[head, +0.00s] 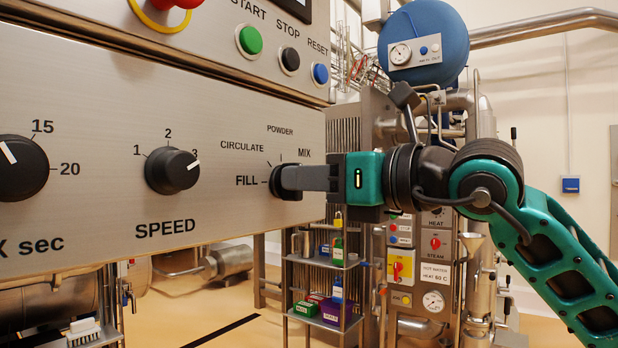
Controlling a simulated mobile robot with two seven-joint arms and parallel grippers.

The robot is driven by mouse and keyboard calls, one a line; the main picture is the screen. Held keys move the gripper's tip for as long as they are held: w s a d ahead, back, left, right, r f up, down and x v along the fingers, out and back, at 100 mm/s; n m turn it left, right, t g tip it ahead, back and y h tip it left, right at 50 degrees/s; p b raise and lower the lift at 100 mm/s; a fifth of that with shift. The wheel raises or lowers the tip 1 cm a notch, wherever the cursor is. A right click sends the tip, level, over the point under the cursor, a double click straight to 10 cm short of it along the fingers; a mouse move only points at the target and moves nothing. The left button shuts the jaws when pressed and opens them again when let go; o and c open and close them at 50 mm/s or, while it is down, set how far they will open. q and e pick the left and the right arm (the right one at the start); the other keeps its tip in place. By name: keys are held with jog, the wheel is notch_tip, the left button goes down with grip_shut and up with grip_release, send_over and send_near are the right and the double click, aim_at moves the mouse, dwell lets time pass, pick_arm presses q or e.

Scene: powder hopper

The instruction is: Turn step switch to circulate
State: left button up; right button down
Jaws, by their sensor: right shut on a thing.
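The step switch (277,183) is a black knob at the right end of the steel control panel. The labels FILL, CIRCULATE, POWDER and MIX stand around its left and upper sides. My right gripper (292,180) comes in from the right with its grey fingers level and is shut on the knob. The fingers hide much of the knob, and I cannot see its pointer clearly. The CIRCULATE label (242,146) is up and to the left of the knob, above the FILL label (246,181). My left gripper is not in view.
The SPEED knob (172,171) is left of the step switch, and a mix-time knob (22,167) is at the far left. Above are green START (250,40), black STOP (290,59) and blue RESET (321,74) buttons. A small shelf (322,265) with bottles stands below, behind the panel.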

dwell(0.3)
jog(key=shift+s+a+f+n+b, duration=0.1)
jog(key=shift+n+b, duration=0.8)
jog(key=shift+n, duration=1.25)
jog(key=shift+s+n+b, duration=0.1)
jog(key=shift+n+b, duration=0.75)
jog(key=shift+n, duration=1.3)
jog(key=shift+w, duration=0.1)
jog(key=c, duration=1.1)
grip_release()
jog(key=v, duration=1.3)
